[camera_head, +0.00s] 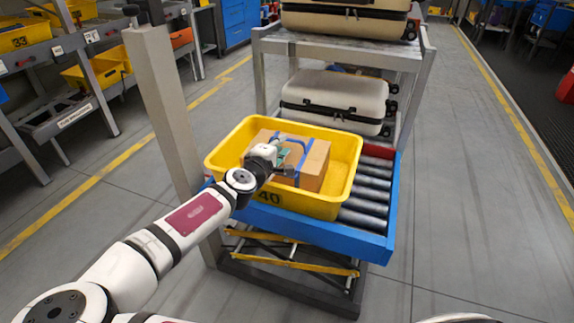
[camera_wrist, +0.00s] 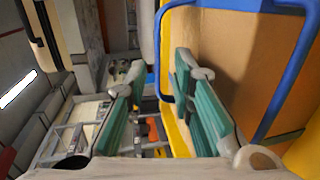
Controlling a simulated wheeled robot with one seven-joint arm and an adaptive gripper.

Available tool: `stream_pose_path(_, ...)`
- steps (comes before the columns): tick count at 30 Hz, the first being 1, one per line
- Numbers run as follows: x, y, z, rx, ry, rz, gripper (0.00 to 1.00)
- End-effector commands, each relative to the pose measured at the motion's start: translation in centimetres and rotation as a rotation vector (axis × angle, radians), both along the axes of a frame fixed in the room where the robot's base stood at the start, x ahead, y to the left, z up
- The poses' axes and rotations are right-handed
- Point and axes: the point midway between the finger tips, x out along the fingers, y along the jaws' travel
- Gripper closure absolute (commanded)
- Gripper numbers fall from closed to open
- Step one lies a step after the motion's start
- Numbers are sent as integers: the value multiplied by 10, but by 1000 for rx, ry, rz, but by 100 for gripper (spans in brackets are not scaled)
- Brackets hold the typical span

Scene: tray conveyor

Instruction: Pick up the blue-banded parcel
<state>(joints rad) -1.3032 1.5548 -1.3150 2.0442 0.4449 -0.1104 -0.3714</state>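The blue-banded parcel (camera_head: 313,172) is a brown cardboard box with blue bands. It sits inside a yellow tote (camera_head: 345,160) marked 40. My gripper (camera_head: 284,160) is over the tote, close to the parcel's upper left part, and hides some of it. In the wrist view the parcel (camera_wrist: 238,65) fills the right side, with a blue band (camera_wrist: 287,85) across it. My gripper (camera_wrist: 160,75) has its two green fingers spread, with no parcel between them. The right finger overlaps the parcel's edge and band in this view; I cannot tell whether it touches.
The tote stands on a blue-edged roller conveyor (camera_head: 372,188), with bare rollers to its right. Pale suitcases (camera_head: 335,95) lie on a grey rack behind it. A grey post (camera_head: 160,105) rises at the conveyor's left. Shelves with yellow bins (camera_head: 100,66) stand far left. The floor on the right is clear.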

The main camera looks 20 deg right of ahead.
Motion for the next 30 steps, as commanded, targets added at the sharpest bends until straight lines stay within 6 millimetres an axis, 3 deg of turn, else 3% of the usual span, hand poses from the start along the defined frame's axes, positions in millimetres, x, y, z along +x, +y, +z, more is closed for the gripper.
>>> stream_pose_path(9,33,-26,-7,0,0,-2,78)
stream_pose_path(18,37,-29,-7,0,0,-1,78)
stream_pose_path(19,37,-29,-7,0,0,-1,80)
stream_pose_path(22,37,-29,-7,0,0,-1,100)
stream_pose_path(30,37,-29,-5,-1,-3,0,100)
